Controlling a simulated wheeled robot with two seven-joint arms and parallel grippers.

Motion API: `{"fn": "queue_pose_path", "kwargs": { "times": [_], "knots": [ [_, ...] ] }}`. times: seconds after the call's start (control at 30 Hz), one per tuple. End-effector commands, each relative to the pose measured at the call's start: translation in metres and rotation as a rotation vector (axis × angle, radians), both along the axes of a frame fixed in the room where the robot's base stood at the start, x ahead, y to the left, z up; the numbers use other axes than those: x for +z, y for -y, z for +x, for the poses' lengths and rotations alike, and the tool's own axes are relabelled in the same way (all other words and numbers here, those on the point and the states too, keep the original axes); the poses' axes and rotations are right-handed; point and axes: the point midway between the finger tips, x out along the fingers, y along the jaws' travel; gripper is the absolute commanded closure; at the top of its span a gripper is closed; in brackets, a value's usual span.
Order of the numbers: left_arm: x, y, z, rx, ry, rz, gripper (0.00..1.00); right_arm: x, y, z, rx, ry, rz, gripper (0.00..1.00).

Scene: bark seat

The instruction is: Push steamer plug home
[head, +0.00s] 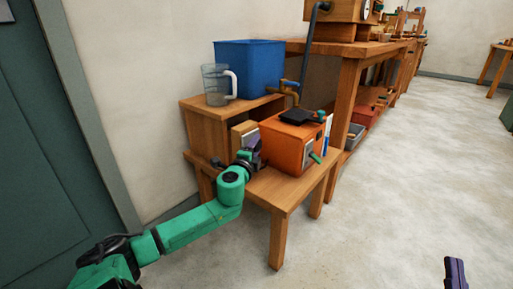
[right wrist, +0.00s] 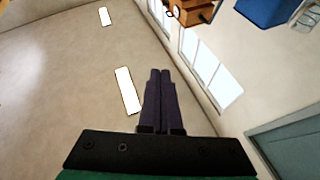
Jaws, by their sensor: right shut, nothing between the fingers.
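An orange box (head: 285,147), which looks like the steamer, stands on a low wooden bench (head: 275,190). My left gripper (head: 255,150) is at the box's left side, by a wood-and-pale block (head: 240,133). Its fingertips are small and partly hidden, so I cannot tell open from shut, or touching from apart. I cannot make out the plug. My right gripper (head: 456,272) is far from the box, at lower right; in the right wrist view (right wrist: 160,100) its fingers are together and empty.
A blue bin (head: 248,68) and a clear jug (head: 217,84) stand on a wooden shelf unit (head: 205,125) behind. A dark pipe (head: 309,50) rises behind the orange box. A long workbench (head: 348,75) is at the right. The floor (head: 400,180) in front is clear.

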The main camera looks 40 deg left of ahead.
Motion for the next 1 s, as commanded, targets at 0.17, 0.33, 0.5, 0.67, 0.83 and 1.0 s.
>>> {"fn": "queue_pose_path", "kwargs": {
  "times": [0.17, 0.33, 0.5, 0.67, 0.83, 1.0],
  "knots": [
    [0.0, 0.0, 0.0, -0.001, 0.0, 0.0, 0.21, 0.0, 0.0, 0.0, 0.0, 0.0, 0.0, 1.0],
    [0.0, 0.0, 0.0, -0.001, -0.001, 0.0, 0.21, 0.0, 0.0, 0.0, 0.0, -0.001, 0.0, 1.0],
    [0.0, 0.001, 0.0, -0.001, -0.001, 0.0, 0.21, -0.011, -0.001, 0.0, 0.004, -0.029, -0.006, 1.0],
    [0.0, 0.001, 0.0, -0.001, -0.001, 0.0, 0.21, -0.039, -0.004, -0.002, 0.013, -0.105, -0.018, 1.0],
    [0.0, 0.003, -0.004, -0.003, -0.002, -0.002, 0.21, -0.073, -0.008, -0.007, 0.027, -0.203, -0.035, 1.0],
    [-0.001, 0.008, -0.016, -0.002, -0.002, -0.002, 0.21, -0.109, -0.011, -0.017, 0.042, -0.309, -0.053, 1.0]
  ]
}}
